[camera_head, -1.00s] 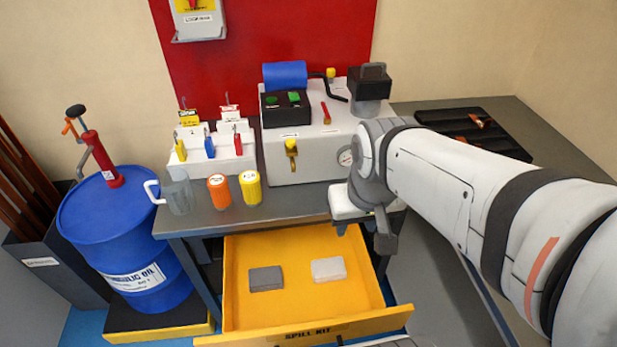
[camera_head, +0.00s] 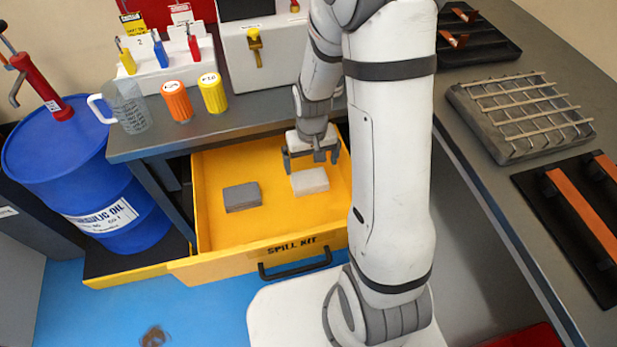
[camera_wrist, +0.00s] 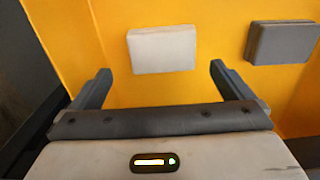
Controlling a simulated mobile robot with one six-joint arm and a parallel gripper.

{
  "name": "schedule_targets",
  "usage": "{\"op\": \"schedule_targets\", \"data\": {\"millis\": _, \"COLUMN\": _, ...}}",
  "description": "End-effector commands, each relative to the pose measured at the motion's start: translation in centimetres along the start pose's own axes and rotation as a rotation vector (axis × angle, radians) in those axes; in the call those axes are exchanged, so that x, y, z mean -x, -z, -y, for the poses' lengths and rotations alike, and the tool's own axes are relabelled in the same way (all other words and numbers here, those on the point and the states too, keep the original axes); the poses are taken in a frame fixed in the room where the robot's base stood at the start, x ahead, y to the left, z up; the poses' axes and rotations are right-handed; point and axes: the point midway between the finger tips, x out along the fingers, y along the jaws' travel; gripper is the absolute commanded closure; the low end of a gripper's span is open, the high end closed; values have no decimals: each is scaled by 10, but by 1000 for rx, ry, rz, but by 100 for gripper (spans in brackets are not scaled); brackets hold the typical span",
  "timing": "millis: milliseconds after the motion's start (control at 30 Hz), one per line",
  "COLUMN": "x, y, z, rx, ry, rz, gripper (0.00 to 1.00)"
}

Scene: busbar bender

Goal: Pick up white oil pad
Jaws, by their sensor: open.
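The white oil pad (camera_head: 310,181) lies flat in the open yellow spill kit drawer (camera_head: 222,238), right of a grey pad (camera_head: 242,196). My gripper (camera_head: 311,165) is above the drawer, just behind and over the white pad, pointing down. In the wrist view the white pad (camera_wrist: 162,49) shows beyond and between the two fingers of my gripper (camera_wrist: 160,78), which are apart with nothing between them. The grey pad (camera_wrist: 282,42) shows to the right there. The fingers are not touching the white pad.
The drawer's front wall has a black handle (camera_head: 295,264). The workbench edge (camera_head: 215,140) is above the drawer's back. A blue oil drum (camera_head: 95,190) stands at left. A brown spot (camera_head: 153,336) lies on the blue floor.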

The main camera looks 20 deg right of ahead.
Motion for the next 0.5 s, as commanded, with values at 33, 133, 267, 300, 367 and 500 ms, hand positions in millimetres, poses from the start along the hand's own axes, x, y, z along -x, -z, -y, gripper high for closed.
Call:
{"op": "schedule_targets", "data": {"millis": 33, "x": -8, "y": 0, "z": 0, "rx": 0, "ry": 0, "rz": 5, "gripper": 0}}
{"op": "schedule_targets", "data": {"millis": 133, "x": -19, "y": 1, "z": 0, "rx": 0, "ry": 0, "rz": 6, "gripper": 0}}
{"op": "schedule_targets", "data": {"millis": 267, "x": -34, "y": 1, "z": 1, "rx": 1, "ry": 0, "rz": 7, "gripper": 0}}
{"op": "schedule_targets", "data": {"millis": 300, "x": -38, "y": 1, "z": 1, "rx": 1, "ry": 0, "rz": 8, "gripper": 0}}
{"op": "schedule_targets", "data": {"millis": 367, "x": -45, "y": 2, "z": 2, "rx": 1, "ry": 0, "rz": 7, "gripper": 0}}
{"op": "schedule_targets", "data": {"millis": 500, "x": -67, "y": 5, "z": 4, "rx": 2, "ry": 0, "rz": 7, "gripper": 0}}
